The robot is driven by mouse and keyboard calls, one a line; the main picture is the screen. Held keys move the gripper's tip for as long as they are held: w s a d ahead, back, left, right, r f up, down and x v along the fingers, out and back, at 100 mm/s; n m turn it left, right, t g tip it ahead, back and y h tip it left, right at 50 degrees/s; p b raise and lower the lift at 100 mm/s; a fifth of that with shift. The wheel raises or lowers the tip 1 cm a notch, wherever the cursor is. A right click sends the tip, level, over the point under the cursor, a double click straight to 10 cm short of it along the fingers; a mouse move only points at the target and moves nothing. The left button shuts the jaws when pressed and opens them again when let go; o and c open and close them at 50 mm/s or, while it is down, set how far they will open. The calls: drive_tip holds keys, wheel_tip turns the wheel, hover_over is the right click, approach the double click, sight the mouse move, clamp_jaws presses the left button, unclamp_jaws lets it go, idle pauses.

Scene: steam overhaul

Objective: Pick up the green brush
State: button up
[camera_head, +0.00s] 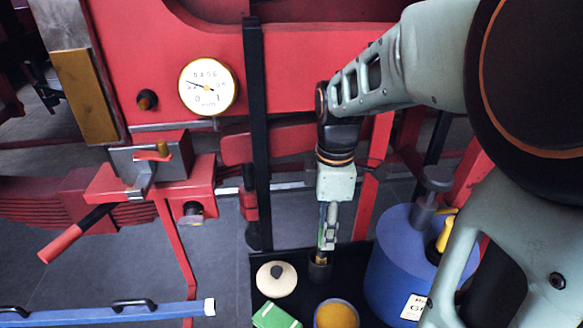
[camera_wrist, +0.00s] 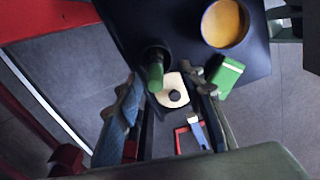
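A green rounded handle (camera_wrist: 155,76), which looks like the green brush, stands upright out of a dark cylindrical holder (camera_wrist: 153,54) in the wrist view. Its lower end is hidden. My gripper (camera_wrist: 165,86) points down with its fingers apart. The handle lies between the fingers, nearer the left one, and I cannot tell whether it touches. In the head view my gripper (camera_head: 328,238) is right over the dark holder (camera_head: 319,272), and its fingers mostly cover the handle.
A green block with a pale stripe (camera_head: 276,317), a cream disc with a dark knob (camera_head: 277,279) and a round orange-filled tin (camera_head: 337,315) lie near the holder on a black surface (camera_head: 258,264). A blue canister (camera_head: 398,262) stands right. Red machinery with a gauge (camera_head: 207,87) rises behind.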

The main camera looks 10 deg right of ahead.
sight(322, 253)
drive_tip(key=shift+w+a+f+b, duration=0.1)
drive_tip(key=shift+w+f, duration=0.05)
drive_tip(key=shift+f, duration=1)
drive_tip(key=shift+w+a+f+b, duration=0.1)
drive_tip(key=shift+w+f, duration=0.05)
drive_tip(key=shift+f, duration=1)
drive_tip(key=shift+w+f+b, duration=0.1)
drive_tip(key=shift+w+f, duration=0.05)
drive_tip(key=shift+f, duration=1)
drive_tip(key=shift+c, duration=0.3)
clamp_jaws()
